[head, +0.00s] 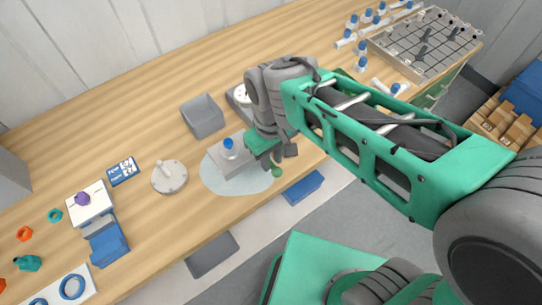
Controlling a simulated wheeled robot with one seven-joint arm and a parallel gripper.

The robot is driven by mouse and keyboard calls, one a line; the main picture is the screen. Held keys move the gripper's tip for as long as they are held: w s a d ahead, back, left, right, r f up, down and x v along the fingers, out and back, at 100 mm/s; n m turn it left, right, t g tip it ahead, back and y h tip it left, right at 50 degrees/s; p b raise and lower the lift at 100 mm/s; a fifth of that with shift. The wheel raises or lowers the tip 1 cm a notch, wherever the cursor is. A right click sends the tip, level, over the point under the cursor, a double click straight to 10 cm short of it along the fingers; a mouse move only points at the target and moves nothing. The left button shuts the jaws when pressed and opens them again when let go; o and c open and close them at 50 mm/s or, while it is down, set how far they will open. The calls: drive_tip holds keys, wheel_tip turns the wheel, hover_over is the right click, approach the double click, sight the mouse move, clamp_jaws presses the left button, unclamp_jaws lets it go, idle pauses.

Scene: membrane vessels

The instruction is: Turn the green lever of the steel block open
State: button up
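The steel block (222,160) is a light grey block with a blue knob (228,143) on top. It stands on a pale round mat (215,184) near the front edge of the bench. A green ball (277,172), which looks like the end of the green lever, shows to the right of the block, just below my gripper (284,158). The rest of the lever and the block's right end are hidden behind my gripper. My gripper points down with its two dark fingers apart. I cannot tell whether a finger touches the green ball.
A grey open bin (202,117) stands behind the block. A blue bin (303,187) hangs at the bench front. A rack (425,42) stands far right. Bare bench lies at the back left.

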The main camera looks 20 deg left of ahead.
wheel_tip(320, 180, up, 8)
drive_tip(key=shift+f+b, duration=0.15)
drive_tip(key=shift+b, duration=0.15)
